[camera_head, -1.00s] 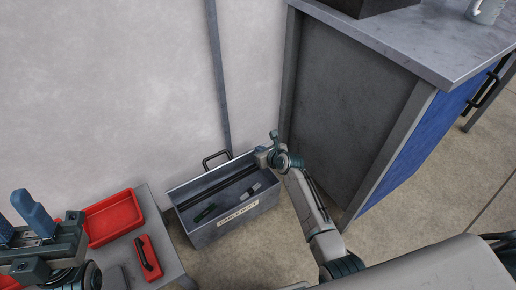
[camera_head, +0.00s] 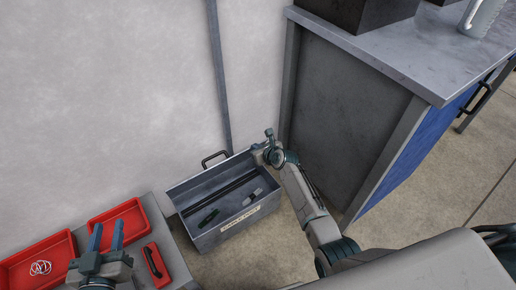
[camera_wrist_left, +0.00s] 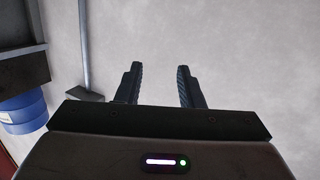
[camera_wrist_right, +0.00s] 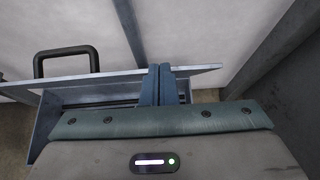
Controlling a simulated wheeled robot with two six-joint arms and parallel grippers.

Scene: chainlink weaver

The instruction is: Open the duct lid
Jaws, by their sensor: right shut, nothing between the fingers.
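The cable duct (camera_head: 242,222) is a grey metal box on the floor against the wall, with a label on its front. My left gripper (camera_head: 106,240) is open and empty above the grey bench.
A grey bench (camera_head: 158,203) at lower left bears two red trays (camera_head: 40,248) and a red case (camera_head: 155,262). One tray holds white rings. A cabinet (camera_head: 345,110) with a blue front stands to the duct's right. A pipe (camera_head: 218,80) runs down the wall.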

